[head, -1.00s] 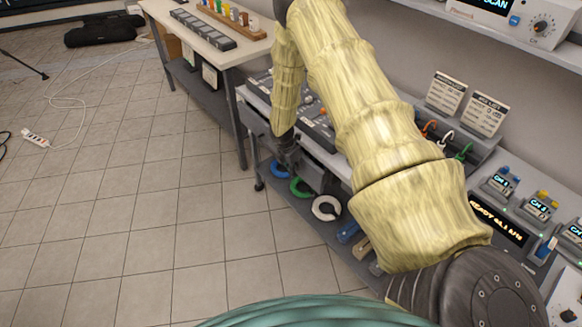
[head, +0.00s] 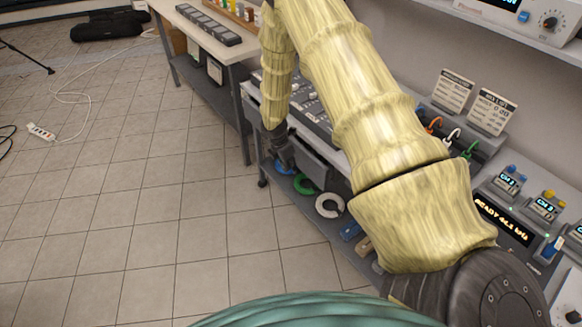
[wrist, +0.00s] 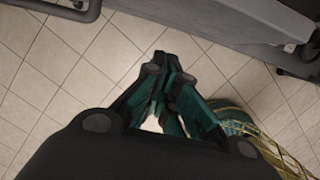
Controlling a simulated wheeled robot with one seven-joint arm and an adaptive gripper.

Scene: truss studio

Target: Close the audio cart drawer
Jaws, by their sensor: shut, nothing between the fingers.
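My gripper (head: 284,164) hangs at the cart's front, close to the left end of the drawer; contact cannot be told. In the wrist view my gripper (wrist: 165,90) is shut and empty, with floor tiles beneath it and a grey cart edge (wrist: 215,22) beyond.
Blue, green (head: 304,184) and white (head: 329,205) coils sit on the lower shelf. A side table (head: 215,48) stands at the back left. A power strip (head: 40,131) with a white cable lies on the floor. Open tiled floor fills the left.

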